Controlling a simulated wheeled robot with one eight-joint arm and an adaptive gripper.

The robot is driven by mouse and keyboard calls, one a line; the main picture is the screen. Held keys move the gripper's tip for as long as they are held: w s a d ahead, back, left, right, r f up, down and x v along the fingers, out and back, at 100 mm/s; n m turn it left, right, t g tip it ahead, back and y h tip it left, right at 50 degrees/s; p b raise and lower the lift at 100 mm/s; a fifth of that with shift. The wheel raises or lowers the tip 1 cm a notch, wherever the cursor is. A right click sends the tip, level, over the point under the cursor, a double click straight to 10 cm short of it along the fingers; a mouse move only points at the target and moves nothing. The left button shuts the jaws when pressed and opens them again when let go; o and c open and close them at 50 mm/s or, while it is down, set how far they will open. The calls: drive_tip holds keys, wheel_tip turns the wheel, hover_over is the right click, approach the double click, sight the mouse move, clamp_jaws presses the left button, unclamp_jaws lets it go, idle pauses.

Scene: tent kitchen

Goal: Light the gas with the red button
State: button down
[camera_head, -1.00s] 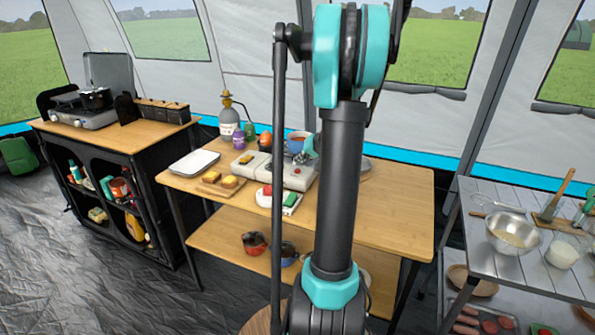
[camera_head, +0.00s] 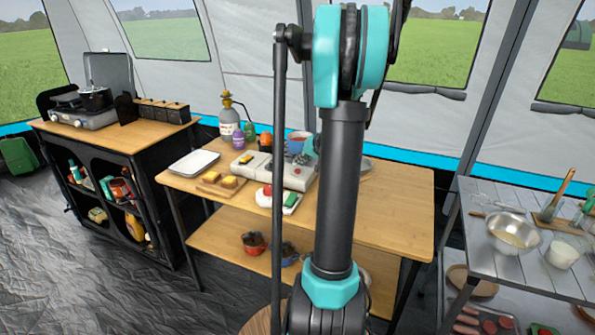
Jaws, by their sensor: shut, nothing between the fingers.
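A grey-white appliance with knobs (camera_head: 296,176) lies on the middle wooden table, partly behind my arm's thin rod. A small reddish spot on its top may be the red button; it is too small to be sure. A grey gas bottle (camera_head: 229,124) with a yellow-orange top stands at the table's back edge. My gripper (camera_head: 304,158) is mostly hidden behind my upright arm link. Only a teal and dark part shows, over the right end of the appliance. It is shut and empty. Whether it touches the appliance cannot be seen.
A white tray (camera_head: 194,163), a board with yellow pieces (camera_head: 212,188) and a cup (camera_head: 298,141) share the table (camera_head: 400,195). A gas stove with a pot (camera_head: 95,98) stands on the left cabinet. The table's right side is clear. A metal bowl (camera_head: 512,232) is on the right table.

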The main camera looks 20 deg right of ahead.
sight(299, 171)
drive_tip(key=shift+f, duration=0.1)
idle(0.5)
drive_tip(key=shift+f, duration=0.3)
drive_tip(key=shift+f, duration=0.55)
idle(0.7)
drive_tip(key=shift+r, duration=0.95)
drive_tip(key=shift+r, duration=2.55)
